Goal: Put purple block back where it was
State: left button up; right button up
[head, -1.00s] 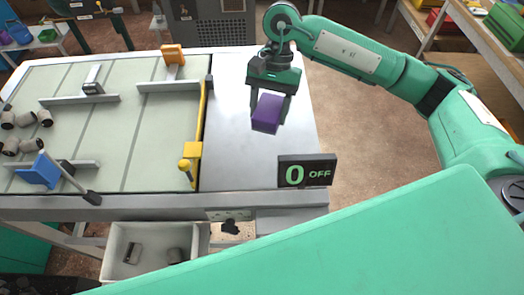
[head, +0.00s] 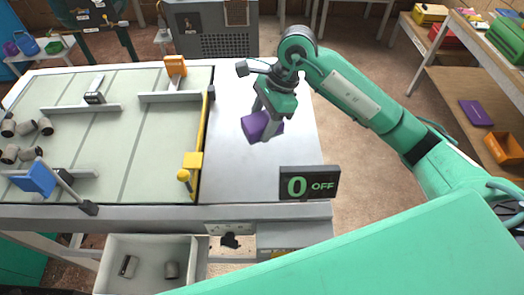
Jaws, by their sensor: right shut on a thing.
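The purple block (head: 259,128) is held between the fingers of my right gripper (head: 264,112). The block is tilted and hangs over the bare grey metal part of the table (head: 240,172). Whether it touches the surface I cannot tell. My right arm comes in from the right, and the gripper is shut on the block. My left gripper is not in view.
A black sign reading "0 OFF" (head: 309,183) stands at the table's front right. A yellow bar (head: 197,137) edges the pale board, which bears an orange piece (head: 175,66), a blue piece (head: 39,178) and several grey plugs (head: 27,127). A bin (head: 193,255) sits below.

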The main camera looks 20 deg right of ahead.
aim_at(257, 163)
notch_tip(257, 163, down, 13)
jog(key=p, duration=0.3)
jog(key=shift+f, duration=0.2)
jog(key=o, duration=1)
jog(key=shift+c, duration=0.2)
jog(key=shift+r, duration=0.1)
jog(key=shift+r, duration=0.2)
jog(key=b+v, duration=0.3)
jog(key=v, duration=0.7)
jog(key=shift+w+d+r, duration=0.15)
jog(key=shift+r, duration=0.1)
jog(key=shift+d+r, duration=0.15)
jog(key=shift+r, duration=0.4)
